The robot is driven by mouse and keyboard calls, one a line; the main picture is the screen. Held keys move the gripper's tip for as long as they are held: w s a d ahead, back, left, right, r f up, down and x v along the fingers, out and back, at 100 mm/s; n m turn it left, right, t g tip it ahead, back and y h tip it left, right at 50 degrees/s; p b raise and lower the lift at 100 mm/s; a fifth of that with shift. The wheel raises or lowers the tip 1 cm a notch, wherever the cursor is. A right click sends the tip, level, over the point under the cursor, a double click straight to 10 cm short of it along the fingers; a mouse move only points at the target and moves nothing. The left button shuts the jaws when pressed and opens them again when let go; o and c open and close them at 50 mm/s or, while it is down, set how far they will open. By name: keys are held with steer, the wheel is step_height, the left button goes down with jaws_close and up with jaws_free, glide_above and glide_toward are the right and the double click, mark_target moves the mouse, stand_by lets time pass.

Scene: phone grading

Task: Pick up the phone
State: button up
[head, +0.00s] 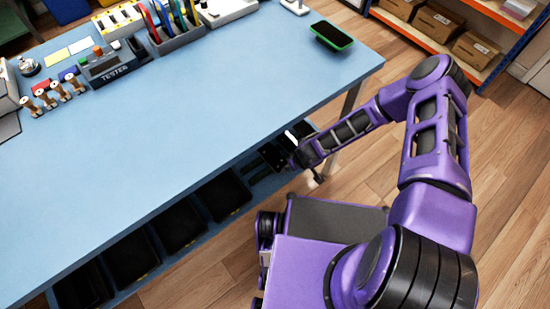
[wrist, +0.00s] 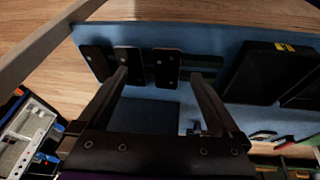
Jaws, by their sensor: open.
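In the wrist view, three dark phone-like slabs lie side by side on a blue shelf: one at the left (wrist: 96,62), one in the middle (wrist: 128,54) and one at the right (wrist: 167,66). Each has small round spots like camera lenses. My gripper (wrist: 160,74) is open and empty, and the right slab appears between its fingertips; I cannot tell the distance. In the head view my gripper (head: 287,157) is at the shelf under the blue table's right front edge, its fingers hard to make out. Another dark slab with a green rim (head: 331,35) lies on the tabletop.
The blue tabletop (head: 190,120) is wide and mostly clear. A tester box (head: 108,68) and racks stand along its back. Several black trays (head: 222,194) sit on the shelf below. Shelving with cardboard boxes (head: 433,22) stands at the back right.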

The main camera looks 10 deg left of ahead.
steer(key=w+a+m+y, duration=0.1)
steer(key=w+a, duration=0.1)
steer(key=a, duration=0.1)
steer(key=b, duration=0.2)
glide_toward(273, 157)
steer(key=shift+s+d+f+t+y, duration=0.15)
steer(key=shift+s+f+t+y, duration=0.2)
steer(key=shift+f, duration=0.4)
steer(key=shift+w+b+x, duration=0.1)
steer(key=shift+b+x, duration=0.15)
steer(key=shift+x, duration=1.3)
steer(key=shift+w+b+x, duration=0.15)
steer(key=shift+b+x, duration=0.1)
steer(key=shift+x, duration=1.3)
steer(key=shift+r, duration=0.1)
steer(key=c, duration=1.2)
steer(key=shift+r, duration=0.1)
